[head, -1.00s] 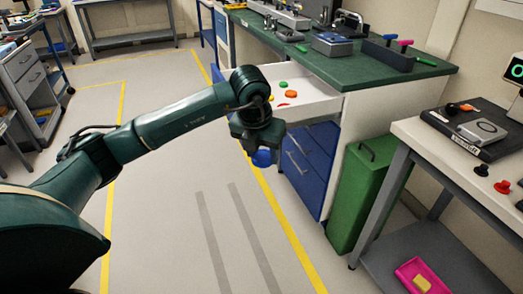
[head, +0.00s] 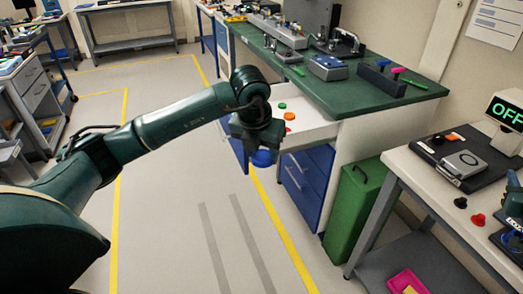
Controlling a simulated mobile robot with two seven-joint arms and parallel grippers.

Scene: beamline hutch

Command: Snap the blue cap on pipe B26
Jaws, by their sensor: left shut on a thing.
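My left gripper (head: 262,146) hangs near the middle of the head view, pointing down. It is shut on the blue cap (head: 262,158), which shows just below the fingers. Gripper and cap are in front of an open white drawer (head: 318,131) under the green-topped bench (head: 375,95). Pipe B26 cannot be made out in this view. My right gripper is not in view.
Green and orange caps (head: 290,116) lie in the open drawer. A green bin (head: 352,205) stands between the bench and a white-topped table (head: 425,175) at right, which carries a dark device and an "OFF" display (head: 506,112). The floor at centre is clear.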

